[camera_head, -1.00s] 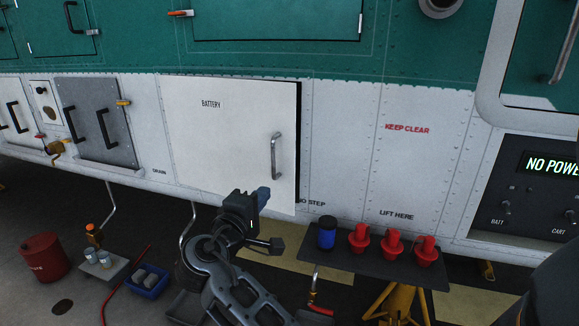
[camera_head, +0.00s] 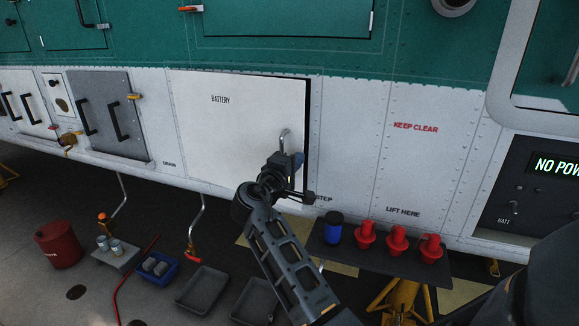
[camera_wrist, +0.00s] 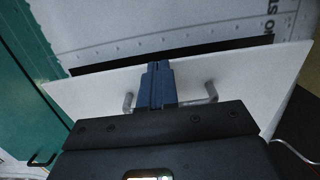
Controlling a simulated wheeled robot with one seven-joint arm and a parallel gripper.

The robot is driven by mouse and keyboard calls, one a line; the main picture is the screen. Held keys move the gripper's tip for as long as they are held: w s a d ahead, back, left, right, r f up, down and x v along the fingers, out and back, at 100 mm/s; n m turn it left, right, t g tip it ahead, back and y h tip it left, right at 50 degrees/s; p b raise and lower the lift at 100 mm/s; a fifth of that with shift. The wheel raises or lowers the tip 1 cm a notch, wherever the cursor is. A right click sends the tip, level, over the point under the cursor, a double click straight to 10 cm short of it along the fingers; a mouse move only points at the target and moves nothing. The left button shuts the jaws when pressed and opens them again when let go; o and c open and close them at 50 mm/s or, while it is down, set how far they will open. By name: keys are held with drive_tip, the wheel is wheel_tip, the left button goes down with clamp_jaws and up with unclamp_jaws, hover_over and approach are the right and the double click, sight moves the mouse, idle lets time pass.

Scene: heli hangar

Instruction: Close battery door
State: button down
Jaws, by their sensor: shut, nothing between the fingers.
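The white battery door (camera_head: 235,130), marked BATTERY, stands slightly ajar, with a dark gap along its right edge. Its metal handle (camera_head: 284,138) is partly hidden behind my gripper (camera_head: 298,160). In the wrist view the door (camera_wrist: 240,75) lies across the picture with a dark gap beyond its far edge, and the handle ends show on both sides (camera_wrist: 211,92) of the blue fingers. My gripper (camera_wrist: 157,70) is shut and empty, with its blue fingertips in front of the door by the handle. I cannot tell whether they touch it.
Floor trays (camera_head: 202,289), a blue bin (camera_head: 158,268) and a red bucket (camera_head: 58,245) lie to the left.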

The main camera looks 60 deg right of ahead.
drive_tip(key=shift+d, duration=0.55)
drive_tip(key=d, duration=0.3)
drive_tip(key=shift+s+d, duration=0.2)
